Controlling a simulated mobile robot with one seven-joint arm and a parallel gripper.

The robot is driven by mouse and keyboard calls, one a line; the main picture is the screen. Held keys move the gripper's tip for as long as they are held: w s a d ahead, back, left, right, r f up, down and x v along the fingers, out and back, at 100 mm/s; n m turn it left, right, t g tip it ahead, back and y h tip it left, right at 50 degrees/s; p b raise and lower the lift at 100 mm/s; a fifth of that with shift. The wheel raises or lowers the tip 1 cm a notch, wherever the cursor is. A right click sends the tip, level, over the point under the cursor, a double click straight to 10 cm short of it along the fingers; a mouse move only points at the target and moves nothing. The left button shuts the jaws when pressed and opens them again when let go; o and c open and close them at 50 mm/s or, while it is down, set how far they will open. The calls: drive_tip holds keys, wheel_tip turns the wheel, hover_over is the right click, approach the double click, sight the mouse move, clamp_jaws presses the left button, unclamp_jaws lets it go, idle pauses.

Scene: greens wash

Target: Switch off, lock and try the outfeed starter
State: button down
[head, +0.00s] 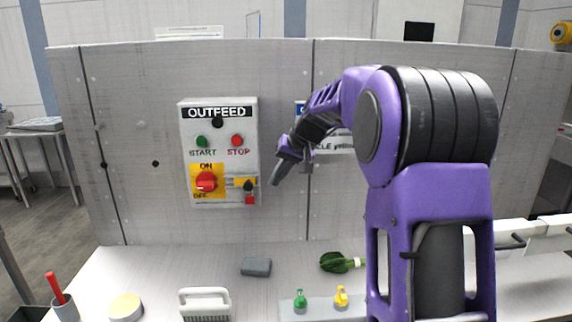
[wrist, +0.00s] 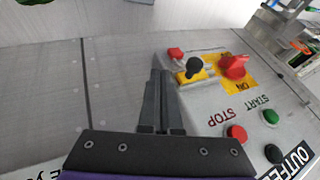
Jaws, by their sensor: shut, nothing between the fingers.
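The grey outfeed starter box (head: 222,112) is on the wall panel, with a green START button (head: 201,141) and a red STOP button (head: 236,140). Below them, a red rotary switch (head: 206,182) sits on a yellow ON/OFF plate; its exact setting is hard to read. Right of it are a black knob (head: 249,186) on a yellow piece and a small red part (head: 249,200). The wrist view shows the red switch (wrist: 235,66) and black knob (wrist: 195,66) too. My gripper (head: 275,179) is shut and empty, just right of the box, apart from it.
A green lock-like item (head: 300,302) and a yellow one (head: 341,298) stand on a grey tray at the counter front. A second sign is partly behind my arm.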

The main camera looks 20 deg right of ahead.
sight(240, 184)
drive_tip(key=a, duration=0.2)
drive_tip(key=w+a, duration=0.1)
drive_tip(key=shift+w+a+f, duration=0.1)
drive_tip(key=shift+a+f, duration=0.2)
drive_tip(key=shift+a, duration=0.1)
